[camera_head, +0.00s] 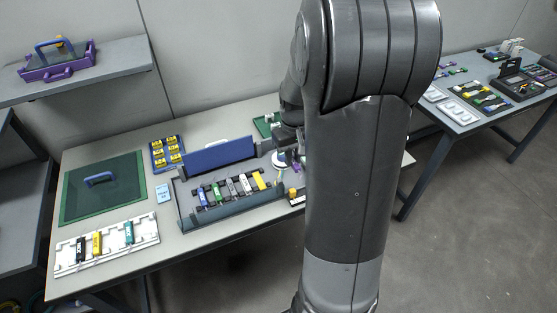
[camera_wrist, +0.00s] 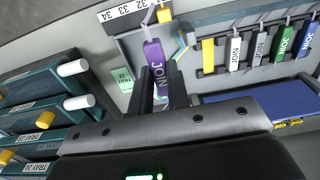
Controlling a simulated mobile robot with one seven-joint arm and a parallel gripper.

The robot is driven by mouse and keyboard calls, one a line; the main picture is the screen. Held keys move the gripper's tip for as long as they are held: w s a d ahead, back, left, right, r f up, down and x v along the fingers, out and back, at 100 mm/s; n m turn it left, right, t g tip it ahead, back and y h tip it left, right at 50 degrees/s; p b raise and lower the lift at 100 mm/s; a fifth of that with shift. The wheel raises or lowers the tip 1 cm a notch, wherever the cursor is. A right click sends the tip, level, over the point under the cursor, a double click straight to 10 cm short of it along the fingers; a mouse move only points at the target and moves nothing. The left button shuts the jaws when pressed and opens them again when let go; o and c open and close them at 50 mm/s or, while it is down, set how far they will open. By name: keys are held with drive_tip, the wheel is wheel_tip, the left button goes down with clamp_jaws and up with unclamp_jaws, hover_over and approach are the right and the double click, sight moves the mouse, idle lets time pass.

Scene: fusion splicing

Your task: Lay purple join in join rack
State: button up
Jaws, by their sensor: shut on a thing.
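The purple join (camera_wrist: 155,68), a flat labelled piece with a thin loop at its top, is between the fingertips of my gripper (camera_wrist: 163,92) in the wrist view. My gripper is shut on it. The dark join rack (camera_wrist: 221,44) is to the right of the purple join in the wrist view, apart from it. It bears yellow, white, grey, green and blue joins. In the head view the join rack (camera_head: 226,191) lies in a grey tray, and my arm hides most of my gripper to its right.
A blue panel (camera_head: 218,154) stands along the tray's back. A white holder (camera_head: 108,242) with several pieces and a green mat (camera_head: 103,188) are at the left. In the wrist view, teal trays (camera_wrist: 38,88) with white and orange knobs stand close at the left.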

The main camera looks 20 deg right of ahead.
drive_tip(key=shift+s+d+r, duration=0.1)
drive_tip(key=shift+d+r, duration=0.05)
drive_tip(key=shift+r, duration=0.05)
drive_tip(key=shift+w+a, duration=0.2)
drive_tip(key=shift+a, duration=0.05)
drive_tip(key=w+a, duration=0.7)
drive_tip(key=a, duration=0.6)
hover_over(115, 241)
drive_tip(key=f, duration=0.4)
drive_tip(key=shift+w+d+f, duration=0.25)
drive_tip(key=shift+w+f, duration=0.05)
drive_tip(key=shift+f, duration=0.1)
drive_tip(key=shift+s+a+f, duration=0.1)
drive_tip(key=shift+s+a, duration=0.1)
drive_tip(key=shift+a, duration=0.15)
drive_tip(key=shift+f, duration=2.2)
drive_tip(key=shift+f, duration=0.65)
